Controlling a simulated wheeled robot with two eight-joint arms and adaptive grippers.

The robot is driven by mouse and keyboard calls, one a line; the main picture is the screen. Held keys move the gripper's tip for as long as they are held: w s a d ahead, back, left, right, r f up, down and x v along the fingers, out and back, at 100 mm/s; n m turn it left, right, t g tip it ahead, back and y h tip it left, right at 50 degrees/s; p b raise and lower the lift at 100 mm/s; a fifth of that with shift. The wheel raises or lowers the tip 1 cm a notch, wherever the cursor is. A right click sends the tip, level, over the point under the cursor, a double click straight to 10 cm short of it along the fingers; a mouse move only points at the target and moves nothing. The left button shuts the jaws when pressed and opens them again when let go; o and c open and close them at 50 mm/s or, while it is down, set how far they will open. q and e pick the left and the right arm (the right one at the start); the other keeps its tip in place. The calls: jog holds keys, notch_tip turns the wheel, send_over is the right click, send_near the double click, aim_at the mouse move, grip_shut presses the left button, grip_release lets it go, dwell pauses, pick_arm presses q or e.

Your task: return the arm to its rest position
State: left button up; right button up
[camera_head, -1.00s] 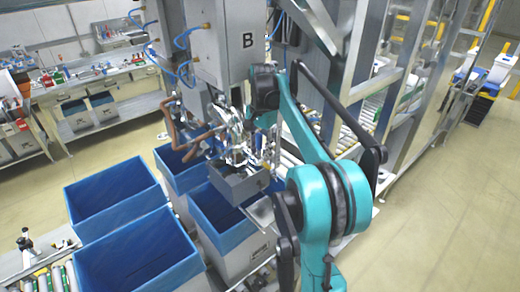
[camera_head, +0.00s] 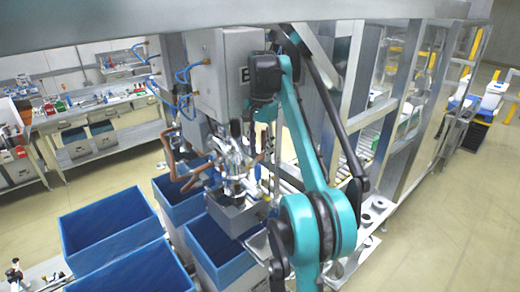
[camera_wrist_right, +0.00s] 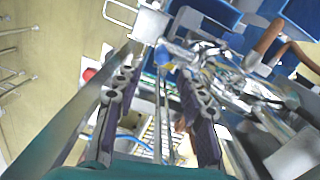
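My right arm comes up from the bottom right of the head view. Its black wrist hangs in front of the grey machine panel and partly covers the letter on it. My right gripper (camera_head: 259,142) points down beside the machine's metal tooling (camera_head: 232,165) and is small and partly lost against it. In the right wrist view, the two dark fingers of the gripper (camera_wrist_right: 160,98) stand apart, with nothing clearly held between them. My left gripper is not in view.
Blue-lined boxes (camera_head: 112,225) stand at the lower left, some under the machine. A grey beam (camera_head: 330,12) crosses the top. A metal frame (camera_head: 342,85) stands close behind my right arm. The floor (camera_head: 440,225) at right is clear.

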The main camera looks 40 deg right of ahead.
dwell(0.4)
jog(key=shift+a+n, duration=0.3)
jog(key=shift+a, duration=0.3)
jog(key=s+a+f+n+t+h, duration=0.1)
jog(key=s+a+f+n+t, duration=0.15)
jog(key=a, duration=0.35)
jog(key=s+a+f+n+t, duration=0.1)
jog(key=s+a+f+n, duration=0.1)
jog(key=s+a+n, duration=0.35)
jog(key=s+a+f+n+t, duration=0.25)
jog(key=s+a+f, duration=0.35)
jog(key=f, duration=0.3)
jog(key=s+a+f+n+t, duration=0.1)
jog(key=s+a+f+n, duration=0.4)
jog(key=f, duration=0.3)
notch_tip(320, 180, down, 36)
jog(key=m+b, duration=0.1)
jog(key=b, duration=3.4)
jog(key=shift+s+r+y, duration=0.25)
jog(key=shift+s+y, duration=0.05)
jog(key=shift+s, duration=0.05)
